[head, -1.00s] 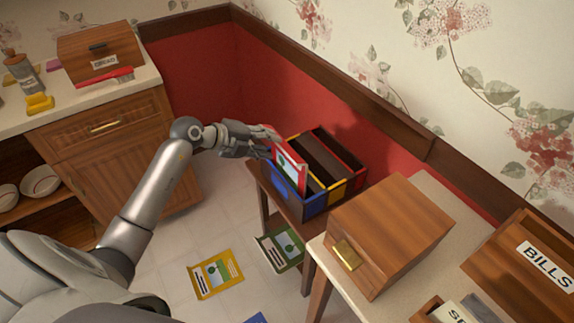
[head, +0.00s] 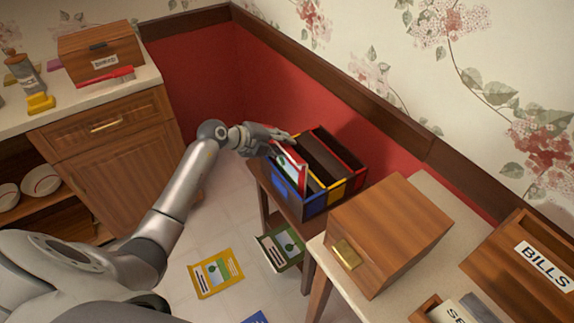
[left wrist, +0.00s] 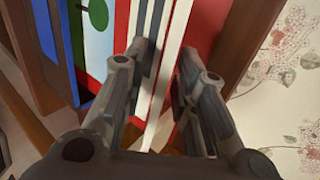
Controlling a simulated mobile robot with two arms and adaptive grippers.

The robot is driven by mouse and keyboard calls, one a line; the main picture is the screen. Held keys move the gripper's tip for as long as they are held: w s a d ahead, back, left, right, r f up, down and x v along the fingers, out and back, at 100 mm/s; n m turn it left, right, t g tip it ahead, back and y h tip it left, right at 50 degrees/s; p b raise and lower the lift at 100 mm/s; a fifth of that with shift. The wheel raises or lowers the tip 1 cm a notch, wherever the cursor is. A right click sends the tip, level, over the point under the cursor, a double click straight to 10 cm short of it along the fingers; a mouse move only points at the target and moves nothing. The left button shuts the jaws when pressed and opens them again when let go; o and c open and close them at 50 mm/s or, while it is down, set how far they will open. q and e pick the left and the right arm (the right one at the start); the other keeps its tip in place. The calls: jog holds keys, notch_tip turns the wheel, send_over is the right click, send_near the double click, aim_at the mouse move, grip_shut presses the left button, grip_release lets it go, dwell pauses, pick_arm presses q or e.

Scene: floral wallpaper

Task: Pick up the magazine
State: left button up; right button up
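A red magazine (head: 288,168) with a white and green picture stands in the blue front slot of an organizer (head: 308,202) with blue, yellow and red sections. My left gripper (head: 284,142) is at the magazine's upper edge. In the left wrist view, my left gripper (left wrist: 165,65) has a finger on each side of the white page edge of the magazine (left wrist: 110,50). The fingers are apart, with a narrow gap. Whether they touch the covers is hard to tell. My right gripper is not in view.
The organizer stands on a small wooden stand (head: 265,203) against the red wall. A wooden box (head: 390,235) stands close on the right table. A counter (head: 85,95) is at left.

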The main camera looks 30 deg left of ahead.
pick_arm(q)
grip_shut()
